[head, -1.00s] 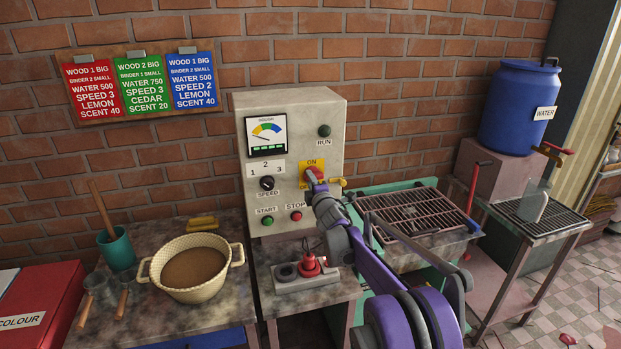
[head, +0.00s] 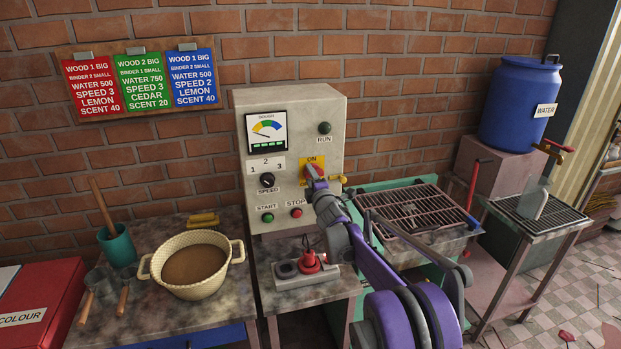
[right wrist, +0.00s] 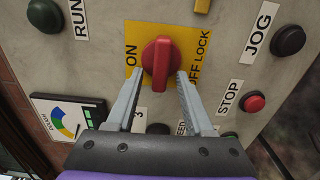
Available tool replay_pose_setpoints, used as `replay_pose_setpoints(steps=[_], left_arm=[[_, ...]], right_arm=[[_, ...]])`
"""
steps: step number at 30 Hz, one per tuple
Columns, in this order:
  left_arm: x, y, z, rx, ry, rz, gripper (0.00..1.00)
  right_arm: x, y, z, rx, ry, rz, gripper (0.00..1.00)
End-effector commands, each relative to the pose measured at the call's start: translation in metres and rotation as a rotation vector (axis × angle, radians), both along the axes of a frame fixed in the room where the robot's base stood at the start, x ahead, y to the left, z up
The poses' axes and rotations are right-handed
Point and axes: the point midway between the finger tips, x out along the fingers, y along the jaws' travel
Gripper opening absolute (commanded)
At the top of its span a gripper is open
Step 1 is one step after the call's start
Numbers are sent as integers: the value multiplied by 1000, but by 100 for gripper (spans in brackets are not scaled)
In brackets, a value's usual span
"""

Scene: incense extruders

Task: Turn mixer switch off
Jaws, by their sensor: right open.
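The mixer switch is a red rotary knob (right wrist: 160,62) on a yellow plate marked ON and OFF LOCK. In the head view the knob (head: 313,171) is on the grey control panel (head: 325,105), partly covered by my gripper. My right gripper (right wrist: 159,74) is open, its two grey fingers on either side of the knob's near end. I cannot tell whether the fingers touch it. In the wrist view the knob's grip stands upright in the picture, between the ON and OFF LOCK labels. My right gripper (head: 317,183) also shows in the head view. My left gripper is not in view.
A green START button (head: 267,217), a red STOP button (head: 296,212) and a speed dial (head: 267,180) sit close by on the panel. A yellow fitting (head: 336,179) is right of the switch. A barred tray (head: 415,215) lies right of the panel.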

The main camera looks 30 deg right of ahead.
Motion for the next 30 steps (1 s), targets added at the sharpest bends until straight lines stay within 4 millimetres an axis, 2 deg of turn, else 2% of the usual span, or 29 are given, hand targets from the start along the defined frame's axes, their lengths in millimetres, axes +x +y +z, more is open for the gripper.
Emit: replay_pose_setpoints(steps=[5,18,24,30], left_arm=[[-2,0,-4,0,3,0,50],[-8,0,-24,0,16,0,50],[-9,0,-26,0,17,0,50],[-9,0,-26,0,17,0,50]], right_arm=[[-12,3,-1,0,1,0,52],[-88,21,-2,-1,1,0,52],[-104,25,0,0,0,-1,52],[-105,25,0,0,0,0,52]])
